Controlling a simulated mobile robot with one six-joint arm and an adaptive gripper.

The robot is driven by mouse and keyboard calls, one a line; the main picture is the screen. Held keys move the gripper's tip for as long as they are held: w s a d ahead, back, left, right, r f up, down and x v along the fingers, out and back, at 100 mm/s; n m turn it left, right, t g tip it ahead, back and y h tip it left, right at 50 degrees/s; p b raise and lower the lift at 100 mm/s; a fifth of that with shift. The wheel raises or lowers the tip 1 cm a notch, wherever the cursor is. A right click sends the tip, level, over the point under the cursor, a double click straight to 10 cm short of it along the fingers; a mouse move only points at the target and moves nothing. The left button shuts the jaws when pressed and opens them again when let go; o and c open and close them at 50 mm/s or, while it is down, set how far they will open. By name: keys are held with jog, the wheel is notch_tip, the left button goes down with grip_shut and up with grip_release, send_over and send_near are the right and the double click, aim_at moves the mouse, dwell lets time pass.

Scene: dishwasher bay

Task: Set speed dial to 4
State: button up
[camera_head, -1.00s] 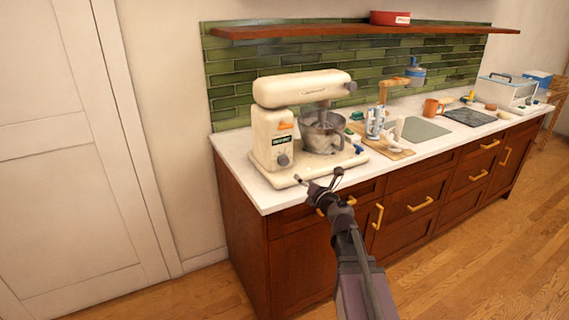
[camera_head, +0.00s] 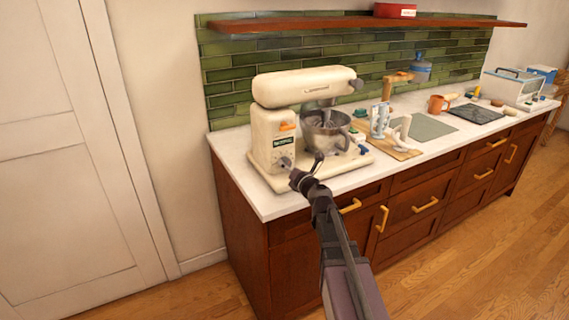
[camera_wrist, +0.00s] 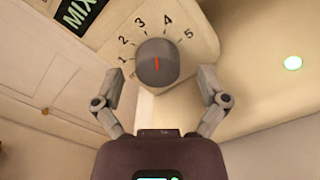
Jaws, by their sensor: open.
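The cream stand mixer (camera_head: 262,140) stands on the counter's near-left end. Its round grey speed dial (camera_wrist: 157,64) shows in the wrist view, ringed by the numbers 1 to 5. The dial's red mark points roughly up, between 3 and 4; I cannot tell its exact setting. My gripper (camera_wrist: 161,82) is open and empty, one finger toward each side of the dial, with clear gaps. In the head view my gripper (camera_head: 304,165) is in front of the mixer's base and partly hides the dial area.
A metal bowl (camera_head: 326,130) sits on the mixer. A board with several items lies to its right, near an orange mug (camera_head: 437,104). The white counter's front edge (camera_head: 345,185) is beneath my gripper. A shelf (camera_head: 360,23) runs above. The floor in front is clear.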

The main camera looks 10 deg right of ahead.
jog(key=shift+w+a, duration=0.2)
jog(key=shift+w, duration=0.25)
jog(key=c, duration=1.1)
jog(key=shift+c, duration=0.2)
jog(key=shift+m, duration=1.6)
